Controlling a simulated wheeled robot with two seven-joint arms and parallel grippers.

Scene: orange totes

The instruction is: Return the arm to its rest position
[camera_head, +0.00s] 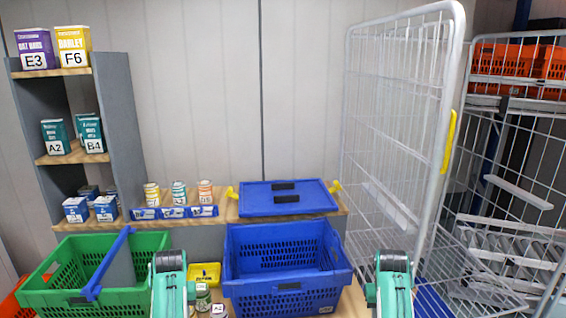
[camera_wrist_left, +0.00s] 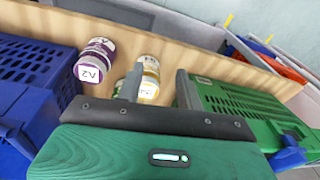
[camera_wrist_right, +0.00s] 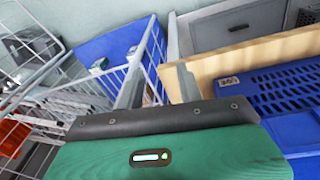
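My left gripper (camera_wrist_left: 158,88) shows in the left wrist view with its two fingers apart and nothing held between them. A can with a yellow label (camera_wrist_left: 149,80) appears beyond the fingers, on the wooden surface. My right gripper (camera_wrist_right: 160,85) shows in the right wrist view with its fingers apart and empty, over the area between the wooden edge and the wire cart. In the head view, my left arm (camera_head: 169,284) and my right arm (camera_head: 393,284) come up from the bottom edge. The fingertips cannot be made out there.
A green crate (camera_head: 150,241) and a blue crate (camera_head: 290,288) stand in front, with small cans (camera_head: 203,300) between them. A blue lid (camera_head: 262,206) lies behind. A shelf (camera_head: 122,120) with boxes stands left. A wire cart (camera_head: 452,80) stands close to the right arm.

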